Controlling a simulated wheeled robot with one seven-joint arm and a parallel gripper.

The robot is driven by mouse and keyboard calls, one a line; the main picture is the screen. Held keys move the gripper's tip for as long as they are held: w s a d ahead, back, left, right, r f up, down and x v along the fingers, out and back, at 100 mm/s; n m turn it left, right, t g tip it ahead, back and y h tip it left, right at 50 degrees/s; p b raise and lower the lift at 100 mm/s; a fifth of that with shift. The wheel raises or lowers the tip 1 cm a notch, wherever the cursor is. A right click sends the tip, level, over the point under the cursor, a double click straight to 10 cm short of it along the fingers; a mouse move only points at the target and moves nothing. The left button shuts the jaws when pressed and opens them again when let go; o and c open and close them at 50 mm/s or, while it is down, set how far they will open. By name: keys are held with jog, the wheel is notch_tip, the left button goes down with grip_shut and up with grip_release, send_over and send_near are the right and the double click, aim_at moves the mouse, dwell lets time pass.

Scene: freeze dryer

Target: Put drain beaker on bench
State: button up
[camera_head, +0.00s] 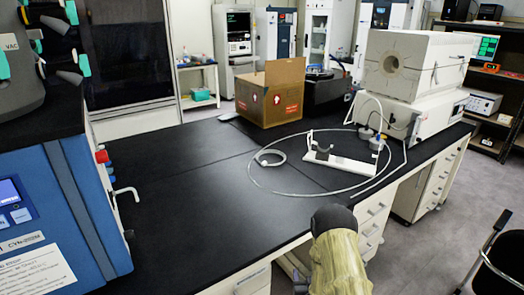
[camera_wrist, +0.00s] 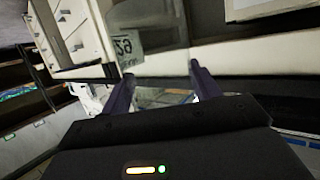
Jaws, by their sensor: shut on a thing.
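In the wrist view my gripper (camera_wrist: 152,68) has its two dark fingers on either side of a clear glass beaker (camera_wrist: 128,44) with dark printed markings. It is shut on the beaker. The glass is see-through, so its rim and contents are hard to make out. In the head view the black-topped bench (camera_head: 190,190) fills the middle, and its near left part is bare. My arm shows at the bottom right of that view, in front of the bench edge. My gripper and the beaker are not visible there.
A blue freeze dryer (camera_head: 85,205) stands at the left, with a white drain tap (camera_head: 126,193) on its side. A cardboard box (camera_head: 270,92), a white stand (camera_head: 340,160) inside a loop of tubing, and a tube furnace (camera_head: 412,65) occupy the bench's far and right parts.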

notch_tip(320, 180, down, 8)
jog(key=b, duration=0.7)
jog(key=shift+f, duration=0.1)
jog(key=shift+r+p, duration=0.55)
jog(key=shift+r, duration=0.15)
jog(key=s+r+p, duration=0.4)
jog(key=r+p, duration=1.2)
jog(key=r, duration=0.2)
jog(key=shift+s+r, duration=0.15)
jog(key=shift+r, duration=0.15)
jog(key=shift+f, duration=0.1)
jog(key=s+f, duration=0.4)
jog(key=f, duration=0.1)
jog(key=shift+s+f, duration=0.2)
jog(key=shift+d, duration=0.1)
